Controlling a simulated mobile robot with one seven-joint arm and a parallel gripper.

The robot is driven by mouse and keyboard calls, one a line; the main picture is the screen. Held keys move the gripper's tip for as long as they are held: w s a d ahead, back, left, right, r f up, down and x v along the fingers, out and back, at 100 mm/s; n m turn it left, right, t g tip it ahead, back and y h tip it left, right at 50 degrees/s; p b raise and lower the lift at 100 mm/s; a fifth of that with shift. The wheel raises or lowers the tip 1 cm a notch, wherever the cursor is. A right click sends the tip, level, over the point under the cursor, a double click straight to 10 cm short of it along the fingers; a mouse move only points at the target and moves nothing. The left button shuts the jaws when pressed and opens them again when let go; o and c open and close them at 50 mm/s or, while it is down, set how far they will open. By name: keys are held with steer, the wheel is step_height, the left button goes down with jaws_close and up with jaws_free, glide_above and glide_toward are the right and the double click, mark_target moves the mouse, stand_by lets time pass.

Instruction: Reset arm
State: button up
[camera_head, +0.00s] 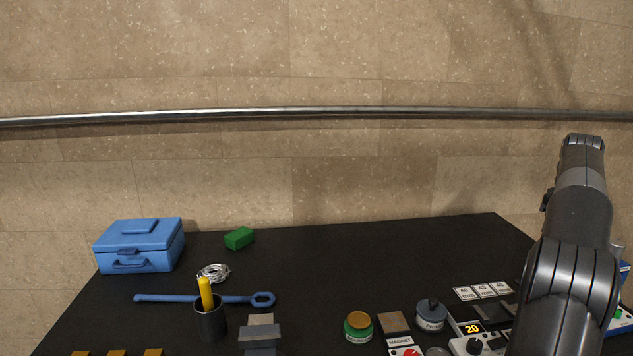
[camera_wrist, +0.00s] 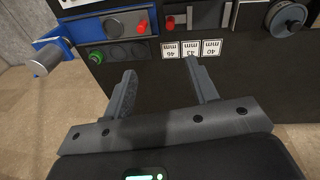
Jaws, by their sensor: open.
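My gripper (camera_wrist: 160,92) shows in the wrist view with its two grey fingers spread wide and nothing between them. In the head view my arm stands on the right side, raised above the table. It hides part of the table's right end, and my gripper's fingers cannot be made out there.
On the table are a blue toolbox (camera_head: 140,247), a green block (camera_head: 239,238), a blue wrench (camera_head: 160,298), a dark cup (camera_head: 211,323) with a yellow tool, a green jar (camera_head: 358,328) and a display device (camera_head: 472,329). A metal rail (camera_head: 300,112) crosses the wall. The table's back middle is clear.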

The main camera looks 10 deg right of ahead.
steer(key=s+d+f+g, duration=0.1)
steer(key=s+d+f, duration=0.6)
steer(key=d+f, duration=0.3)
steer(key=shift+s+d+n, duration=0.2)
steer(key=shift+d+n, duration=0.2)
steer(key=shift+d, duration=1.3)
